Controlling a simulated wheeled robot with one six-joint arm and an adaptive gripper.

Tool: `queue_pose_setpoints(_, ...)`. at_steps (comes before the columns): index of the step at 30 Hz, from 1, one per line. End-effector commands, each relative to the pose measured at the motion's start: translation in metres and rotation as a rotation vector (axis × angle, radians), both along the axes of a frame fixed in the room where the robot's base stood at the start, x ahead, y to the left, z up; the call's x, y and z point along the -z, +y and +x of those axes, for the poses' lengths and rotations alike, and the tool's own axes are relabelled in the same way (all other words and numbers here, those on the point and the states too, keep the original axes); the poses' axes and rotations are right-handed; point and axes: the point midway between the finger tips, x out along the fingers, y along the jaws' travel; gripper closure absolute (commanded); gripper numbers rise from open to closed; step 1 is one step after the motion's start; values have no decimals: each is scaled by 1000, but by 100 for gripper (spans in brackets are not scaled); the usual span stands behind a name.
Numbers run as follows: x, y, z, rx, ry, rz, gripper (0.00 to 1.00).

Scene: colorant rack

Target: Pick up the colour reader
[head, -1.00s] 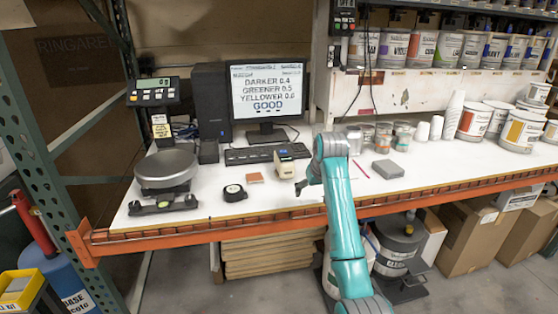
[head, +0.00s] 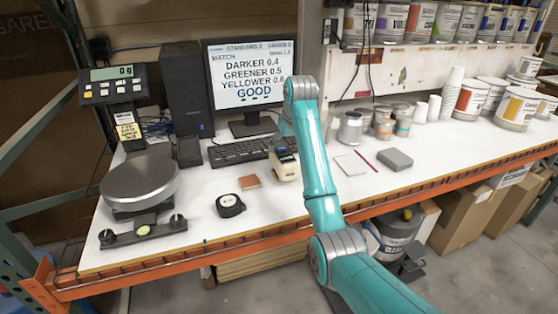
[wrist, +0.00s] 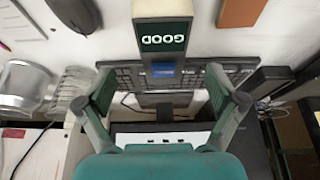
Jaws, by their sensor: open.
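The colour reader (head: 284,165) is a small cream device with a dark top, upright on the white bench in front of the keyboard. In the wrist view, the colour reader (wrist: 165,12) is at the top middle, its lit display reading GOOD upside down in the picture. My gripper (wrist: 160,88) is open and empty, its two fingers spread wide on either side below the reader's lower end in the picture. I see no contact. In the head view my arm stands just right of the reader, and the fingers are mostly hidden behind it.
The keyboard (head: 238,152) and monitor (head: 252,76) are behind the reader. A brown block (head: 249,182) and black tape measure (head: 230,205) lie to its left. Metal cans (head: 350,130) stand behind.

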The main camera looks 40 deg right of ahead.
Motion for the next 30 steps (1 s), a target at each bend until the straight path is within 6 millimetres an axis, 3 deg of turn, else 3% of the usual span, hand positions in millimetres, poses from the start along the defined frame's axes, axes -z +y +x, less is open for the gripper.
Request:
queue_pose_setpoints(3,18,-1,7,-1,2,0,6)
queue_pose_setpoints(13,42,-3,18,-1,1,0,6)
queue_pose_setpoints(21,74,-5,33,0,2,1,6)
queue_pose_setpoints(30,82,-6,37,0,-1,0,6)
